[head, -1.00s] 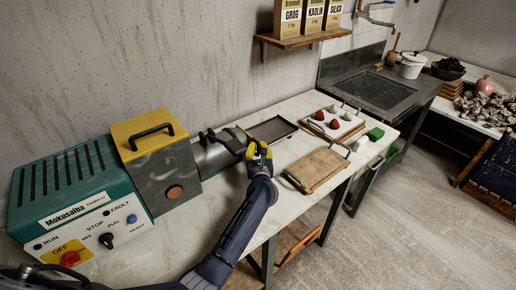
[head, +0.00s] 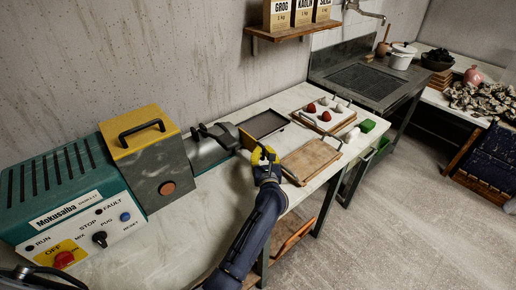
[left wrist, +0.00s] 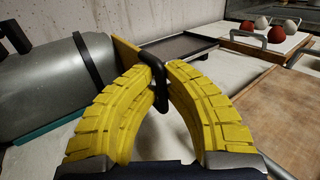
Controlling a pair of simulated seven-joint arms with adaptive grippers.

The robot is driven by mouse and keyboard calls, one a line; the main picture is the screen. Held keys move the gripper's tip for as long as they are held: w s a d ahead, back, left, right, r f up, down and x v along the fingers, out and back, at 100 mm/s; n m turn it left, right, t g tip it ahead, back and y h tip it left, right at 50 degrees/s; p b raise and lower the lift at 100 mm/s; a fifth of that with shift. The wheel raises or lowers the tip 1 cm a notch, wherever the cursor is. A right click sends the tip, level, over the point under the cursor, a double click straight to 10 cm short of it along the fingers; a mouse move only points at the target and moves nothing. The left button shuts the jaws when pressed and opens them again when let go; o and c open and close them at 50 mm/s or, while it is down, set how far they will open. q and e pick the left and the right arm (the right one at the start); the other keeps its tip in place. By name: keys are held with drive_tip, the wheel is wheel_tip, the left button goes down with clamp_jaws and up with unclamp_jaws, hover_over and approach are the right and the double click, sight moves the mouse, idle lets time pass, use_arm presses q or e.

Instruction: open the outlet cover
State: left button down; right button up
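The outlet cover (head: 247,139) is a thin yellow plate at the right end of the grey cylinder (head: 207,152) of the machine. In the left wrist view the cover (left wrist: 127,54) stands edge-on beside the cylinder's end, with a black handle (left wrist: 158,88) on its near side. How wide any gap behind it is, I cannot tell. My left gripper (head: 264,156) is at the cover. Its curved yellow fingers (left wrist: 157,72) close around the handle from both sides, and their tips hide part of the plate. My right gripper is not in view.
A dark tray (head: 264,123) lies just behind the cover. Bare tabletop (head: 150,240) shows in front of the machine.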

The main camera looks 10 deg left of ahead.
use_arm(q)
drive_tip(key=shift+r, duration=0.25)
drive_tip(key=c, duration=1.5)
unclamp_jaws()
drive_tip(key=shift+f, duration=0.1)
drive_tip(key=v, duration=0.7)
drive_tip(key=shift+s, duration=0.25)
drive_tip(key=shift+d, duration=0.1)
